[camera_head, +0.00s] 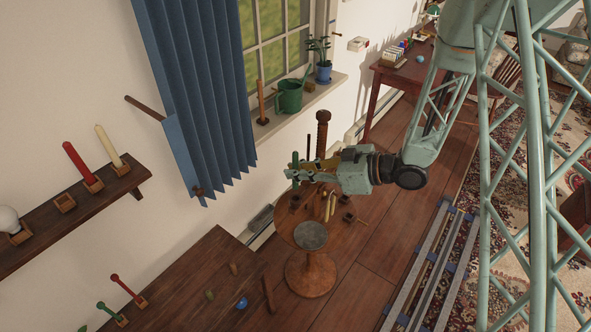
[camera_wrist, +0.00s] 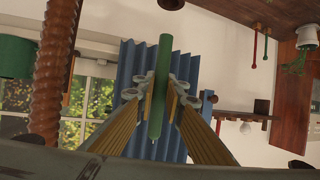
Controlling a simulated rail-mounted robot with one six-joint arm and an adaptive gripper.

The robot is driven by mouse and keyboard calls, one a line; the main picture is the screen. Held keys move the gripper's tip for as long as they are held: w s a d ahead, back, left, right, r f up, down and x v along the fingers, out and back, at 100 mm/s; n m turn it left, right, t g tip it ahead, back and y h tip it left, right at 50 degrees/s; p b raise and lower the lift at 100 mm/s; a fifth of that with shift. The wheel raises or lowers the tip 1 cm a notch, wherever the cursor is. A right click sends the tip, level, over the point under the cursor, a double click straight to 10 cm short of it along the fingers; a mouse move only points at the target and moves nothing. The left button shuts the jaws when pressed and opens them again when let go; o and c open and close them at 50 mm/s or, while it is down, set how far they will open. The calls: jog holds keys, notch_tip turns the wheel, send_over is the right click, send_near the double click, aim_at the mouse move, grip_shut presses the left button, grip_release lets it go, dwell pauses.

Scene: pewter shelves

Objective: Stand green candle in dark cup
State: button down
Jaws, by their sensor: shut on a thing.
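My gripper (camera_head: 296,176) is shut on the green candle (camera_wrist: 160,85), which stands between its two fingers in the wrist view. In the head view the candle (camera_head: 295,158) shows as a short green piece above the fingers, roughly upright. The gripper is above the small round table (camera_head: 310,273). Small dark cup-like holders stand on that table, one at the left (camera_head: 295,202) and one at the right (camera_head: 348,217). I cannot tell which is the dark cup of the task. The candle is apart from them.
A twisted brown post (camera_head: 322,130) rises close behind my gripper, also large in the wrist view (camera_wrist: 55,70). Yellow sticks (camera_head: 329,206) and a grey disc (camera_head: 310,235) are on the round table. A wall shelf (camera_head: 75,215) holds red and cream candles. A blue curtain (camera_head: 205,90) hangs left.

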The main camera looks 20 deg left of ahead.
aim_at(297, 188)
jog(key=shift+f+b, duration=1.2)
jog(key=shift+f, duration=1)
jog(key=shift+f+b, duration=0.8)
jog(key=shift+f, duration=0.75)
dwell(2.4)
jog(key=c, duration=2.6)
grip_release()
jog(key=shift+d+r, duration=0.1)
jog(key=shift+d, duration=0.1)
jog(key=v, duration=1.1)
jog(key=shift+d, duration=0.25)
